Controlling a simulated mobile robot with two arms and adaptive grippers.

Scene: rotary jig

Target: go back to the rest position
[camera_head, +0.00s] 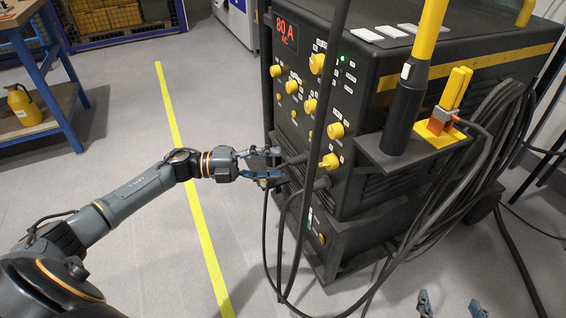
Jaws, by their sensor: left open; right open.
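My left gripper (268,163) is open at the end of my outstretched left arm. It is in front of the lower front face of a black welding machine (350,205), close to the cables there. I cannot tell whether it touches the machine or a cable. My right gripper (451,306) shows only as two blue-grey fingertips at the bottom edge, to the right. They are wide apart with bare floor between them, and the rest of that gripper is out of the picture.
The machine has yellow knobs (336,130), a red display (285,32) and a side shelf with a yellow-handled tool (405,105). Dark cables (490,120) hang at its right and front. A blue workbench (60,90) stands at the left. Floor around the yellow line (190,190) is clear.

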